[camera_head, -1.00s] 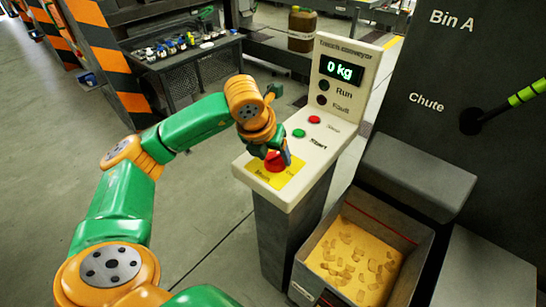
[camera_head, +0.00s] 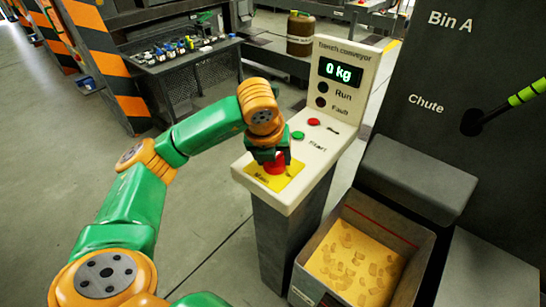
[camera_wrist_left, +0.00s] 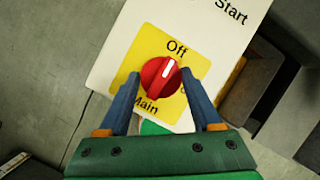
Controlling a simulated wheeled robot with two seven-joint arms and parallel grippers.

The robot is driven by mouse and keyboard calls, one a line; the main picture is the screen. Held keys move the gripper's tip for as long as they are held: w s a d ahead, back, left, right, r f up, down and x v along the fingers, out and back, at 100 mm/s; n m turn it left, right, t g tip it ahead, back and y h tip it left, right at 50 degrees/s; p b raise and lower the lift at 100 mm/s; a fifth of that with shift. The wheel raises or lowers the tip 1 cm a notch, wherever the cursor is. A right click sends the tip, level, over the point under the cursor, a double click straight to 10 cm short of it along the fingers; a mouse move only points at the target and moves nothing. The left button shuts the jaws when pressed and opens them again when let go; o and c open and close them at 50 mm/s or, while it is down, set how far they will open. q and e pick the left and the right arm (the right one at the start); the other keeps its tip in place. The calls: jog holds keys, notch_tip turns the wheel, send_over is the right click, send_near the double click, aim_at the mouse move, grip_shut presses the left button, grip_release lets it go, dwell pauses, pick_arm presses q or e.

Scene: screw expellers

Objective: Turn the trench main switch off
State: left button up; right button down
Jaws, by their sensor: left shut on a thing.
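The main switch is a round red knob (camera_head: 274,164) on a yellow plate (camera_head: 268,183) at the near end of the white trench conveyor panel (camera_head: 300,160). In the left wrist view the red knob (camera_wrist_left: 158,79) carries a white mark that points up toward the word "Off", and "Main" is printed below it. My left gripper (camera_head: 272,157) is over the plate, shut on the knob, with one blue finger on each side of it in the left wrist view (camera_wrist_left: 162,86). My right gripper does not show.
A green Start button (camera_head: 298,135) and a red button (camera_head: 313,122) sit farther up the panel. The display (camera_head: 341,72) reads 0 kg. A bin with yellow pieces (camera_head: 310,270) stands to the right, below the chute (camera_head: 420,175). Open floor lies to the left.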

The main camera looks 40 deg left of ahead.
pick_arm(q)
jog(key=o, duration=1.4)
jog(key=shift+c, duration=0.2)
jog(key=v, duration=0.6)
jog(key=shift+r+p, duration=0.3)
jog(key=shift+p, duration=0.05)
jog(key=shift+s+d+r, duration=0.1)
jog(key=shift+s+r, duration=0.1)
jog(key=shift+s, duration=0.05)
jog(key=shift+w, duration=0.1)
